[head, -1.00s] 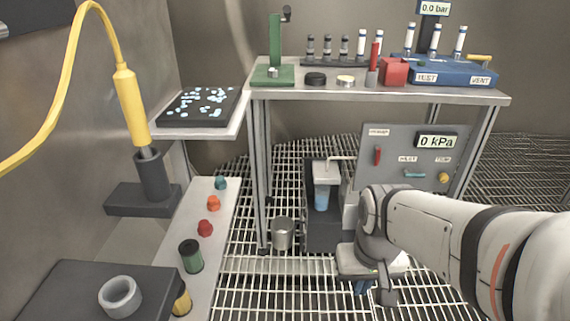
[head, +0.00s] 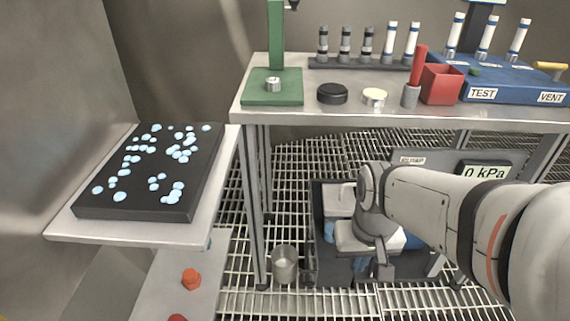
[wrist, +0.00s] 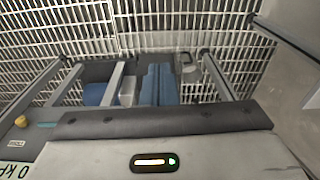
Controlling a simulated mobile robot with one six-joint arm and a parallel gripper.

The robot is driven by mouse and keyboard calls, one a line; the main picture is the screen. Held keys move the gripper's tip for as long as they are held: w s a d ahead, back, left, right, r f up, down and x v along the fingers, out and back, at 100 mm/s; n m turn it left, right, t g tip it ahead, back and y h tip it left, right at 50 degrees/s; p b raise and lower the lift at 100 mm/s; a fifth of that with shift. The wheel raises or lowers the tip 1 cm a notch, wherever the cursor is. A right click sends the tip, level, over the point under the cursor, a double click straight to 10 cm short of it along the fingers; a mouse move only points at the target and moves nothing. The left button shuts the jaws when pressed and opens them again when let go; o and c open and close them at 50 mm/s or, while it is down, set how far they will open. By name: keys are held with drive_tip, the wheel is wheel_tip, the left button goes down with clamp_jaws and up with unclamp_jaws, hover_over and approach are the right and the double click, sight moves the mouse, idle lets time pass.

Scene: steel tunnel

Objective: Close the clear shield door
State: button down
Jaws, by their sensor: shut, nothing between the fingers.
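I cannot pick out a clear shield door in either view. My gripper shows in the wrist view (wrist: 158,85) as two blue fingers pressed together, with nothing between them. In the head view my arm reaches in from the right and its white hand hangs low, in front of the grey panel under the bench. The fingers are mostly hidden there by my own wrist. The gripper points down over the dark base and floor grating, well below the bench top.
A steel bench (head: 330,112) bears a green stand (head: 272,86), a red box (head: 441,84), upright tubes and a blue TEST/VENT unit (head: 490,86). A black speckled plate (head: 135,205) lies on a side shelf at left. A metal cup (head: 285,265) stands on the grating. The pressure panel (head: 440,172) is partly behind my arm.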

drive_tip(key=shift+w+d, duration=0.2)
drive_tip(key=shift+w, duration=0.25)
drive_tip(key=w+a+f+n+g+h+p, duration=0.1)
drive_tip(key=w+a+f+n+p, duration=0.15)
drive_tip(key=w, duration=0.35)
drive_tip(key=w+a+f+n+g+p, duration=0.1)
drive_tip(key=w+a+f+n+p, duration=0.15)
drive_tip(key=w, duration=0.35)
drive_tip(key=w+a+f+n+h+p, duration=0.1)
drive_tip(key=w+a+f+n, duration=0.1)
drive_tip(key=a+f+n, duration=0.3)
drive_tip(key=w+a+f+n+p, duration=0.1)
drive_tip(key=w+a+f+p, duration=0.15)
drive_tip(key=f, duration=0.55)
wheel_tip(320, 180, down, 10)
drive_tip(key=s+d+b, duration=0.1)
drive_tip(key=b, duration=0.4)
drive_tip(key=shift+s+d+f+g, duration=0.15)
drive_tip(key=shift+s+f+g, duration=0.05)
drive_tip(key=shift+s+g, duration=0.1)
